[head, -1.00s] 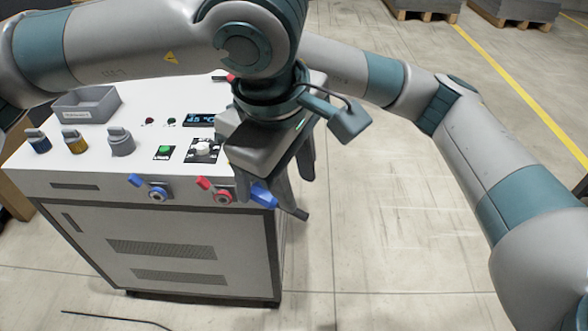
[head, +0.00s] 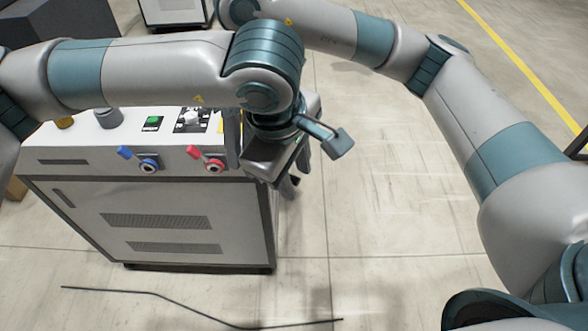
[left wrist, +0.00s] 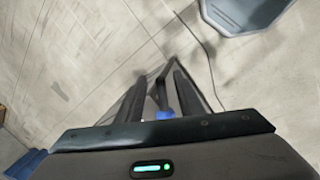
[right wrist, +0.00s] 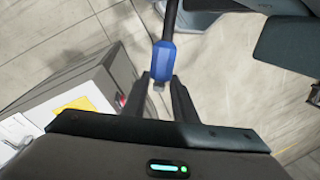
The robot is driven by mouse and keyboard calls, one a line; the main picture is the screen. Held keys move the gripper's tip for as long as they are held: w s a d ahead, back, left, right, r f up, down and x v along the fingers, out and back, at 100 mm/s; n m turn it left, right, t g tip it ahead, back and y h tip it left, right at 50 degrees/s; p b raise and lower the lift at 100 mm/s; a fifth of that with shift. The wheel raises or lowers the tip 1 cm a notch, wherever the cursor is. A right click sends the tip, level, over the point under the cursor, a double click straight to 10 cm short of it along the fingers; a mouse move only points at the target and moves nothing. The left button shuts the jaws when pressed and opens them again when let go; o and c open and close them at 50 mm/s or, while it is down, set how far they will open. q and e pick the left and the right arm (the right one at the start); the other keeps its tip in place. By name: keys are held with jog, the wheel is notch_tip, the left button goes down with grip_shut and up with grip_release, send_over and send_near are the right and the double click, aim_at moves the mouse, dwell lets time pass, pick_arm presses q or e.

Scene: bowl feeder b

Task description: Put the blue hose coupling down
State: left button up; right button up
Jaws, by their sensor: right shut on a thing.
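The blue hose coupling (right wrist: 162,62) shows in the right wrist view with a dark hose running up from it. My right gripper (right wrist: 162,82) is shut on its narrow grey end. In the head view the coupling and my right gripper are hidden behind my left arm. My left gripper (head: 262,172) is at the front right corner of the cabinet. In the left wrist view its fingers (left wrist: 158,75) stand apart, and a small blue part (left wrist: 165,113) shows between them. I cannot tell how far beyond the fingers that part lies.
The cabinet (head: 160,225) has a blue-handled valve (head: 149,166) and a red-handled valve (head: 214,165) on its front edge. A green button (head: 152,123) and a dial (head: 191,118) are on top. A thin black cable (head: 160,296) lies on the floor. The floor to the right is clear.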

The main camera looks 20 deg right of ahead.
pick_arm(q)
jog(key=shift+c, duration=0.3)
grip_shut()
pick_arm(e)
jog(key=o, duration=1.2)
jog(key=r, duration=0.4)
jog(key=w+d+r, duration=0.1)
jog(key=r, duration=0.6)
jog(key=shift+w+d+r, duration=0.3)
jog(key=shift+d+r, duration=0.1)
